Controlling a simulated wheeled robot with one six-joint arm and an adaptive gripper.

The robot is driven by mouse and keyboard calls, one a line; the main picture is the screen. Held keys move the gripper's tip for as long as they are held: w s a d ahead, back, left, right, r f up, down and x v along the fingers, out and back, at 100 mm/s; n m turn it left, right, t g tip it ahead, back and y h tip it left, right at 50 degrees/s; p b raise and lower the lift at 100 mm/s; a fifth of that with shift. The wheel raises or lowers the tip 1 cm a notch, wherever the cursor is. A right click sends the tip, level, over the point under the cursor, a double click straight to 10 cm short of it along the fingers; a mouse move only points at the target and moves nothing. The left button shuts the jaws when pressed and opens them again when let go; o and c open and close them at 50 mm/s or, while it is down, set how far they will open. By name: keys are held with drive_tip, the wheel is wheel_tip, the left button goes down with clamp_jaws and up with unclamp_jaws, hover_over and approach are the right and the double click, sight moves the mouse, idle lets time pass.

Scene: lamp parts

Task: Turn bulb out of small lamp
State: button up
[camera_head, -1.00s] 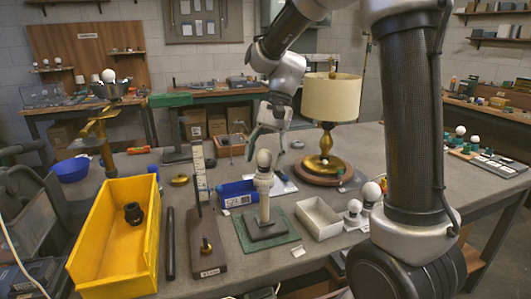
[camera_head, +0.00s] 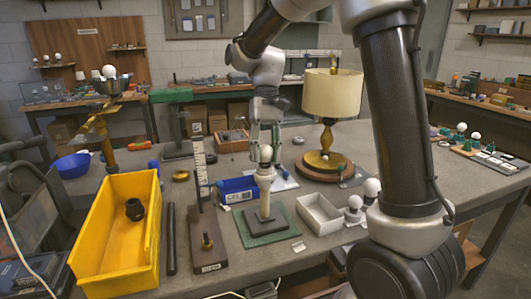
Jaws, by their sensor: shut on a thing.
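The small lamp (camera_head: 265,191) stands upright on a dark square base on a green mat (camera_head: 284,226). A white bulb (camera_head: 265,153) sits at the top of its pale post. My gripper (camera_head: 265,148) points down over the lamp, with its fingers on both sides of the bulb and shut on it. The fingers partly hide the bulb. I cannot tell how far the bulb is turned in its socket.
A yellow bin (camera_head: 98,257) and an upright ruler stand (camera_head: 201,190) are on the left. A blue box (camera_head: 238,188) is just behind the lamp. A white tray (camera_head: 320,229) and loose bulbs (camera_head: 371,187) are on the right. A large shaded lamp (camera_head: 332,95) stands behind.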

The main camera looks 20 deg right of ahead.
drive_tip(key=n+h, duration=0.1)
drive_tip(key=n, duration=0.2)
drive_tip(key=shift+a, duration=0.2)
drive_tip(key=n+h, duration=0.1)
drive_tip(key=n, duration=0.3)
drive_tip(key=shift+d+r+h, duration=0.1)
drive_tip(key=shift+h, duration=0.3)
drive_tip(key=n, duration=0.1)
drive_tip(key=n+h, duration=0.1)
drive_tip(key=n, duration=0.1)
drive_tip(key=shift+a+n, duration=0.2)
drive_tip(key=shift+n, duration=0.1)
drive_tip(key=n+t+h, duration=0.1)
drive_tip(key=n, duration=0.2)
drive_tip(key=shift+d+h, duration=0.1)
drive_tip(key=shift+h, duration=0.2)
